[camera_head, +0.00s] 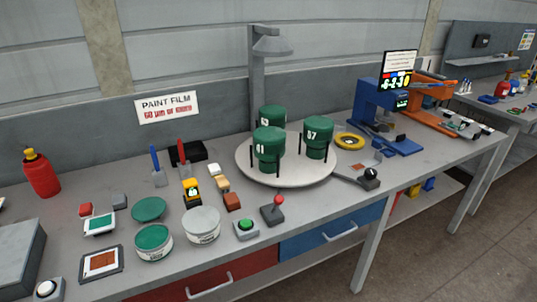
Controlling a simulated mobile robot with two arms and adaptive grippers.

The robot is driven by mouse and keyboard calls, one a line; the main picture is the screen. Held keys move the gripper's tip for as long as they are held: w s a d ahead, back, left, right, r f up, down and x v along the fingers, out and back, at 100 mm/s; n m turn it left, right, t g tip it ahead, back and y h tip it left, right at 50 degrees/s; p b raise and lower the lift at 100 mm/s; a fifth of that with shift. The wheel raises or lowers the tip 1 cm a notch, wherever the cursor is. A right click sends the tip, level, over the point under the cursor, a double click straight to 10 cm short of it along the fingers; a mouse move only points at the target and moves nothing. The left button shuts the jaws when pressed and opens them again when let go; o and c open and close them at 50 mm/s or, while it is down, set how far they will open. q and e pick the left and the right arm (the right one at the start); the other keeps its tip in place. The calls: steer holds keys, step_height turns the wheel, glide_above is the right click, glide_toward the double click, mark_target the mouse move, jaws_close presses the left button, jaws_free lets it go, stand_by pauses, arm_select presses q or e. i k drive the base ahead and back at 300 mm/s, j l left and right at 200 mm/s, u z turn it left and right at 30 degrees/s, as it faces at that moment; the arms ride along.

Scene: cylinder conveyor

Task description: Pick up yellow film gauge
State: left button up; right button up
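A small yellow and black device (191,190) with a pale marking on its face stands on the grey workbench, left of centre. It looks like the yellow film gauge, though its details are too small to read. It stands just left of a tan-and-brown block (221,184) and behind an open-looking pale round can (201,225). Neither of my grippers shows in the head view.
Red and blue-handled tools (182,154) are behind the device. A round white turntable (290,180) with three green cylinders is to the right. A joystick (272,210) and green button (246,226) sit near the front edge.

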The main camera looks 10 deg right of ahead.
mark_target(190, 186)
steer(key=i+j+z, duration=0.15)
steer(key=j+z, duration=0.2)
steer(key=i+j+z, duration=0.1)
steer(key=j+z, duration=0.15)
steer(key=z, duration=0.15)
steer(key=j+z, duration=0.35)
steer(key=i, duration=0.05)
